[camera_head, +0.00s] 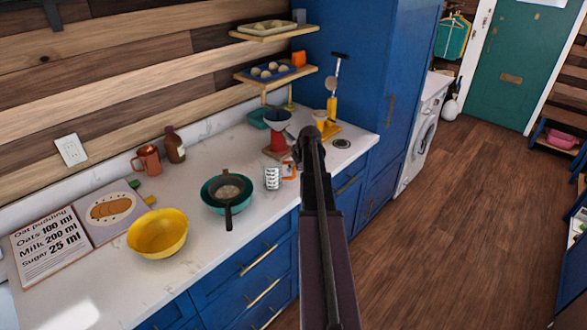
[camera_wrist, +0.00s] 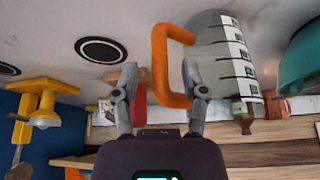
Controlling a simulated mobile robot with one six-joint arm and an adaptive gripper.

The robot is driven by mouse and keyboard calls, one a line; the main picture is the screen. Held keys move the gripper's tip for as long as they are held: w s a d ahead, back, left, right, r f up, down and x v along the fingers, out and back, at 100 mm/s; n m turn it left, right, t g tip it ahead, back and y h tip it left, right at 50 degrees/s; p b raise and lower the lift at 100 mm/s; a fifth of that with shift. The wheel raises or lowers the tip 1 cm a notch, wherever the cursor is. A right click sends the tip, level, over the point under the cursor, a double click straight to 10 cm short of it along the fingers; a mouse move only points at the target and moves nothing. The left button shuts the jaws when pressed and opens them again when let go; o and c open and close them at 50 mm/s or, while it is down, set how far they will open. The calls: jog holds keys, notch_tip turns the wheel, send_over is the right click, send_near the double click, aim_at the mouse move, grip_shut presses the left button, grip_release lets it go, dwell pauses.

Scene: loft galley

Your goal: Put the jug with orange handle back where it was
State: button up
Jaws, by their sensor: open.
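The clear measuring jug (camera_head: 272,177) with black markings stands on the white counter, right of the teal bowl. Its orange handle (camera_head: 289,171) faces right, towards my arm. In the wrist view, which looks upside down, the jug (camera_wrist: 215,50) fills the upper right and its orange handle (camera_wrist: 160,65) is close in front. My gripper (camera_wrist: 158,75) is open, with the handle showing between its two fingers. I cannot tell whether a finger touches it. In the head view my arm hides most of the gripper.
The teal bowl (camera_head: 212,204) holds a dark-handled sieve (camera_head: 229,190). A yellow bowl (camera_head: 158,239), recipe book (camera_head: 45,250), copper mug (camera_head: 147,160) and brown bottle (camera_head: 174,146) stand further left. A red-based scale (camera_head: 276,140) and yellow stand (camera_head: 324,125) are behind. Counter near the front edge is clear.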

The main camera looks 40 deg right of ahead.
jog(key=p+v, duration=1.1)
jog(key=v, duration=0.1)
dwell(0.6)
jog(key=shift+r, duration=0.1)
dwell(0.7)
jog(key=w+a+f+g+y, duration=0.1)
jog(key=w+a+g, duration=0.1)
jog(key=a, duration=2.4)
jog(key=s+a+g, duration=0.1)
jog(key=s+a, duration=0.2)
jog(key=a, duration=0.4)
jog(key=s+a+g, duration=0.1)
jog(key=s+a, duration=0.2)
jog(key=a, duration=0.5)
jog(key=s+a+n+g, duration=0.1)
jog(key=s+a, duration=0.2)
jog(key=a, duration=0.5)
jog(key=shift+f+h, duration=0.3)
jog(key=shift+f, duration=0.05)
